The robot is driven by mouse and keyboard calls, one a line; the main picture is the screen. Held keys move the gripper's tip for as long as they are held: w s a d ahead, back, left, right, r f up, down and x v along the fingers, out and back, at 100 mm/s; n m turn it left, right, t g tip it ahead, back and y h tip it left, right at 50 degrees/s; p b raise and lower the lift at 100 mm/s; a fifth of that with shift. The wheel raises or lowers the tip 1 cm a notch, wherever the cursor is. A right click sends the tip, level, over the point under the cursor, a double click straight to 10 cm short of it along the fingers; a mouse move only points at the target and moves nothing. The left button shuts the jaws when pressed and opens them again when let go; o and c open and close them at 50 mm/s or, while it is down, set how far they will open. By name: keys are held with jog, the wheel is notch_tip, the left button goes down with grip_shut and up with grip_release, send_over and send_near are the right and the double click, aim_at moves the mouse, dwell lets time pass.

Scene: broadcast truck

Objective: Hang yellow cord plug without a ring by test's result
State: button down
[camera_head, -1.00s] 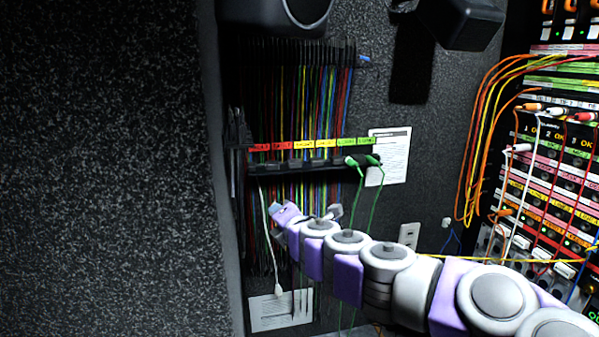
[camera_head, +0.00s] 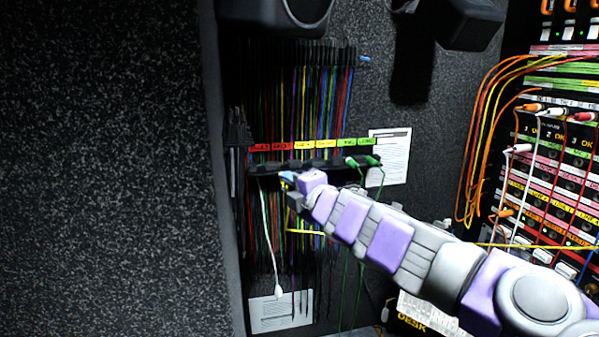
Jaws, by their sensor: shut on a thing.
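The yellow cord (camera_head: 306,232) shows as a short stretch below my gripper and again as a line (camera_head: 520,245) running right from behind my arm. My gripper (camera_head: 288,186) is shut at the front edge of the hanging rack (camera_head: 335,170), under the yellow labels' left side. It appears to hold the yellow cord's plug, which is too small and covered to make out. The rack has two red labels (camera_head: 270,147), two yellow labels (camera_head: 315,144) and two green labels (camera_head: 357,142). Two green plugs (camera_head: 362,161) hang under the green labels. Whether the held plug touches the rack is unclear.
A white cord (camera_head: 268,225) hangs from the rack's left end. Many coloured cords (camera_head: 310,95) hang behind. Printed sheets (camera_head: 389,155) are on the wall. A patch panel (camera_head: 560,170) with plugged cords stands at right. Black equipment (camera_head: 275,15) overhangs the top.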

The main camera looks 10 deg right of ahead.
jog(key=shift+s+d+r+m, duration=0.2)
jog(key=shift+d+r, duration=0.25)
jog(key=shift+r, duration=0.35)
jog(key=shift+s+d+r+m, duration=0.1)
jog(key=shift+d+r+m, duration=0.1)
jog(key=shift+d+r, duration=0.45)
jog(key=shift+a+b, duration=0.15)
jog(key=shift+b, duration=0.25)
jog(key=shift+w+f+p, duration=0.15)
jog(key=shift+w+p, duration=0.05)
jog(key=shift+w, duration=1.7)
jog(key=shift+w+f+p, duration=0.1)
jog(key=shift+w+p, duration=0.05)
jog(key=shift+w, duration=1.7)
jog(key=shift+f+b, duration=0.4)
jog(key=shift+b, duration=0.1)
jog(key=shift+w, duration=0.1)
jog(key=shift+a, duration=0.1)
